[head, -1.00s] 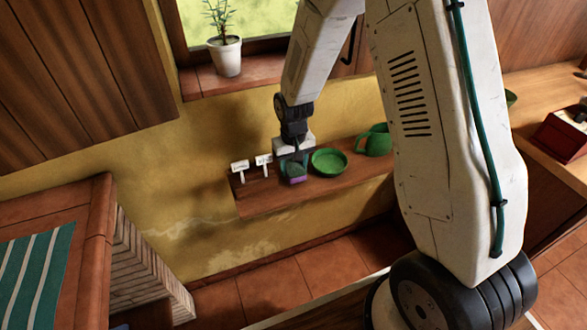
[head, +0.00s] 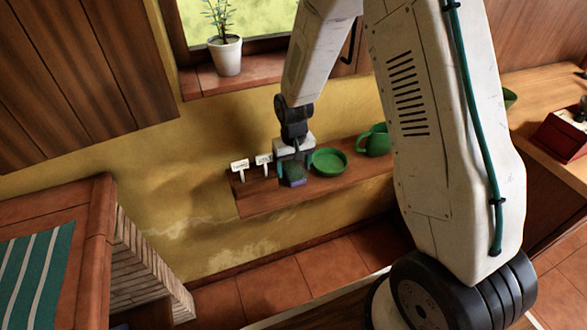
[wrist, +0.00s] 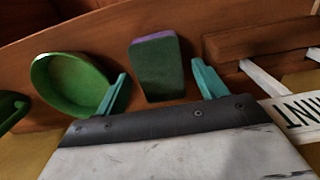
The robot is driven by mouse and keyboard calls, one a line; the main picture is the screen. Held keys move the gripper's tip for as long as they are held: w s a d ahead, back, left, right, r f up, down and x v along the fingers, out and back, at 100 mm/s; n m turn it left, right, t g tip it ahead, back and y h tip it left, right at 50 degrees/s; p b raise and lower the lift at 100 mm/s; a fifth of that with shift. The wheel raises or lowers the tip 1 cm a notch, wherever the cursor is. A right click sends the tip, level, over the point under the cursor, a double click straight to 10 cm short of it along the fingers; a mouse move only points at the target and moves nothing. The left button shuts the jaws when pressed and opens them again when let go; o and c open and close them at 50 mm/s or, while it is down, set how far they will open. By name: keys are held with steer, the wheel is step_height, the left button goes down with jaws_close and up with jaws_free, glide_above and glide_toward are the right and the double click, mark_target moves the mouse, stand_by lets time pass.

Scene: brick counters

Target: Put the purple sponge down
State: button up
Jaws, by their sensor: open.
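The purple sponge (head: 292,183) has a dark green pad on top and a purple edge. It is at the shelf's front part, under my gripper (head: 293,174), and appears to rest on the wood. In the wrist view the sponge (wrist: 157,70) is between my two teal fingers, with a gap on each side. My gripper (wrist: 160,80) is open there and holds nothing. The sponge's underside is hidden.
On the wooden shelf (head: 330,187), a green bowl (head: 328,161) stands close right of the sponge, and a green mug (head: 374,141) is farther right. Two small white signs (head: 240,166) stand to the left. The yellow wall is behind.

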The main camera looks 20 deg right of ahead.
mark_target(294, 170)
step_height(294, 170, up, 11)
steer(key=s+d+r, duration=0.2)
steer(key=s+r, duration=1)
steer(key=r, duration=0.2)
steer(key=s+r, duration=0.3)
steer(key=s, duration=0.6)
steer(key=s+d+r+t, duration=0.1)
steer(key=s+r, duration=0.2)
steer(key=s, duration=0.6)
steer(key=shift+o, duration=0.4)
steer(key=shift+r, duration=0.1)
